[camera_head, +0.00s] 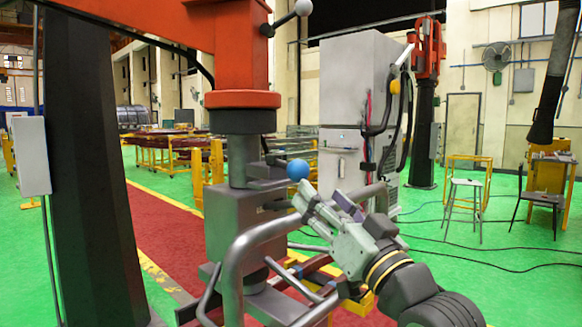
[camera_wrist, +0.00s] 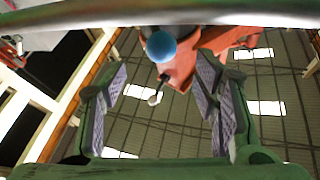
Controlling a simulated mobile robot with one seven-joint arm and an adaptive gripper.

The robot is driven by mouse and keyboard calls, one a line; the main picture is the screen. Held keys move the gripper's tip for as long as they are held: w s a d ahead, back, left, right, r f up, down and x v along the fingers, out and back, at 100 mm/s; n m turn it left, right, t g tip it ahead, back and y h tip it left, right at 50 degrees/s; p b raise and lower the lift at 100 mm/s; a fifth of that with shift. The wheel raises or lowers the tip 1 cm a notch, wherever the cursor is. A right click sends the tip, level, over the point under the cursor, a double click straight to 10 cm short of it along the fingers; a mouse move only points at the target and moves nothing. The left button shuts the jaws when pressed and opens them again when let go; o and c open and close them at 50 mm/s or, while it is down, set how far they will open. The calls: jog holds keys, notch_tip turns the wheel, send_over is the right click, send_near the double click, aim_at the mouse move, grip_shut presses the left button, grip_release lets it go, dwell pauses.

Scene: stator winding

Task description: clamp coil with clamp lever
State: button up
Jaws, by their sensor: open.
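A blue ball knob (camera_head: 298,169), which looks like the end of the clamp lever, sits on the grey clamp block (camera_head: 238,215) of the red machine. My gripper (camera_head: 322,203) is open and empty, just below and to the right of the knob in the head view. In the wrist view the blue knob (camera_wrist: 161,45) lies beyond my open fingers (camera_wrist: 163,82), roughly centred between them, with no contact visible. Most of the lever's shaft is hidden behind the knob in the wrist view. I cannot make out the coil clearly.
A bent grey tube frame (camera_head: 240,255) stands close to my gripper, and a grey bar (camera_wrist: 200,19) crosses the top of the wrist view. A second lever with a white ball (camera_head: 303,7) is higher on the red machine (camera_head: 170,30). A grey cabinet (camera_head: 345,85) stands behind.

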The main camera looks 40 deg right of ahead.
aim_at(304, 177)
jog(key=p+x, duration=0.1)
jog(key=x, duration=0.3)
jog(key=p+x, duration=0.2)
jog(key=x, duration=0.2)
jog(key=shift+w+r, duration=0.2)
jog(key=shift+r, duration=0.15)
jog(key=shift+w+d, duration=0.15)
jog(key=shift+w, duration=0.35)
jog(key=shift+c, duration=0.5)
grip_shut()
